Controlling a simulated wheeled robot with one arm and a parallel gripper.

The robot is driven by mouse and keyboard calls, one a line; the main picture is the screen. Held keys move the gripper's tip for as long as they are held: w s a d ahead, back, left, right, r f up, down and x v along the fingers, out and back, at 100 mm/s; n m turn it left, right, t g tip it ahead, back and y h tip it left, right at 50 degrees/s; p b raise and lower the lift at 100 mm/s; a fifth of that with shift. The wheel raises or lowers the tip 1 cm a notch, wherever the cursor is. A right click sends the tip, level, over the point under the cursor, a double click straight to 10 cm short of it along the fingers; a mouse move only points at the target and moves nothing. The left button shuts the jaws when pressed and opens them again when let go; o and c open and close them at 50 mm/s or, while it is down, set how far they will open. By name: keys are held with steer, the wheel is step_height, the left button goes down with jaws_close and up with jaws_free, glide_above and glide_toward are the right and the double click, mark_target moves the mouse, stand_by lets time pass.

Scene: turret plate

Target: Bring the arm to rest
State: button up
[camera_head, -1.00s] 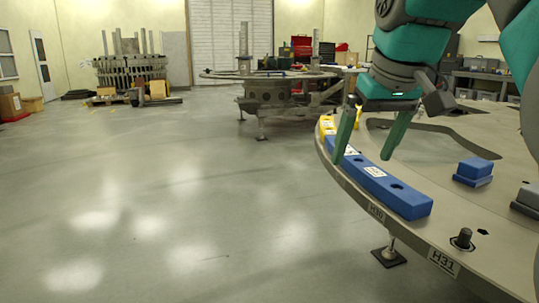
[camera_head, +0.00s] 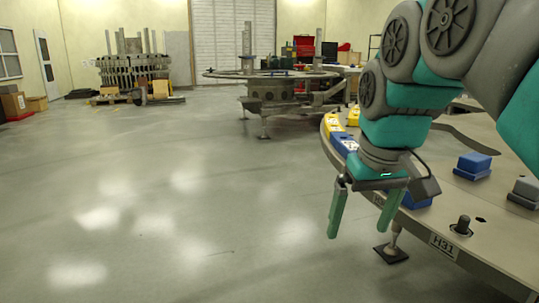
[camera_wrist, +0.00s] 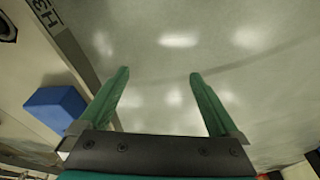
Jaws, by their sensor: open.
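My gripper (camera_head: 362,212) hangs at the outer edge of the turret plate (camera_head: 480,222), with its green fingers spread apart and nothing between them. In the wrist view my gripper (camera_wrist: 158,80) is also open, with bare floor beyond the fingertips. A long blue block (camera_head: 416,202) lies along the plate's rim, mostly hidden behind my gripper and arm. A blue block end (camera_wrist: 56,106) shows on the plate at the left of the wrist view.
Yellow blocks (camera_head: 333,124) lie farther along the rim. A small blue block (camera_head: 474,164), a grey block (camera_head: 524,190) and a dark peg (camera_head: 463,225) stand on the plate. A support foot (camera_head: 391,253) is below the rim. The floor (camera_head: 160,210) to the left is clear.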

steer(key=s+f+m+g, duration=0.1)
steer(key=s+f+g, duration=0.1)
steer(key=s+f, duration=0.8)
steer(key=s+f+g, duration=0.2)
steer(key=s+f, duration=0.8)
steer(key=f, duration=0.5)
steer(key=shift+d+m, duration=0.25)
steer(key=shift+m, duration=0.15)
steer(key=shift+c, duration=0.4)
